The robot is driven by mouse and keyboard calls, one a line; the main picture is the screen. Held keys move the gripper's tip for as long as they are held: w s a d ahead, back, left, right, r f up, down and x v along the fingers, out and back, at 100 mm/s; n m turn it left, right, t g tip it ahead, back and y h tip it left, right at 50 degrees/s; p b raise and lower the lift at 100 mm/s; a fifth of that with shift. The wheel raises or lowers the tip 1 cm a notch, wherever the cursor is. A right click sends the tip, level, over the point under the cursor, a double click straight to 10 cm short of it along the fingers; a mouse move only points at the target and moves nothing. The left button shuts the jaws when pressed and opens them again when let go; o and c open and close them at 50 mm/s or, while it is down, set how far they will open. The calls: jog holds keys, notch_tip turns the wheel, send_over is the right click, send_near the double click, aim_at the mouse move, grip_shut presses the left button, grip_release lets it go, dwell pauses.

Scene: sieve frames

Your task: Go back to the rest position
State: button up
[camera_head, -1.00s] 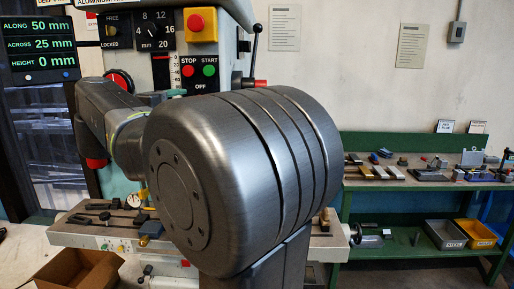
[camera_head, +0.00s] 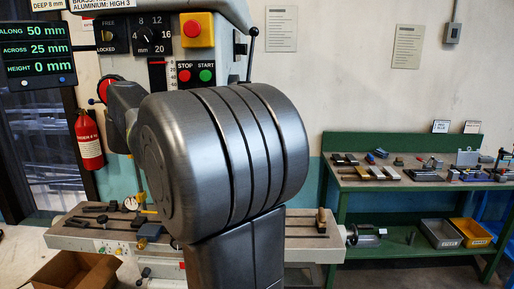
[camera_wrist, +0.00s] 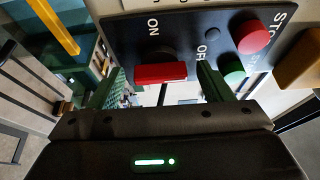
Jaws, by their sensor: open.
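My gripper (camera_wrist: 158,92) is open in the wrist view, its two greenish fingers spread apart. A red switch handle (camera_wrist: 160,73) shows between and beyond the fingertips, with ON and OFF marked at either side. Nothing is seen held; I cannot tell whether a finger touches the handle. In the head view my own large grey arm joint fills the middle and hides the gripper and the switch.
The machine's green start button (camera_head: 207,75) and red stop button (camera_head: 184,76) sit above my arm. Its table (camera_head: 80,237) carries loose tools. A fire extinguisher (camera_head: 88,140) hangs left. A green bench (camera_head: 340,195) stands right; a cardboard box (camera_head: 75,272) is at lower left.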

jog(key=b+v, duration=0.3)
jog(key=v, duration=1.1)
jog(key=w+d+n+t+y, duration=0.3)
jog(key=w+n, duration=0.3)
jog(key=n, duration=0.5)
jog(key=w+d+n+t+y+b, duration=0.1)
jog(key=w+d+n+t+y, duration=0.2)
jog(key=w+n, duration=0.4)
jog(key=n, duration=0.4)
jog(key=shift+d+f, duration=0.25)
jog(key=shift+f, duration=0.05)
jog(key=shift+s, duration=0.1)
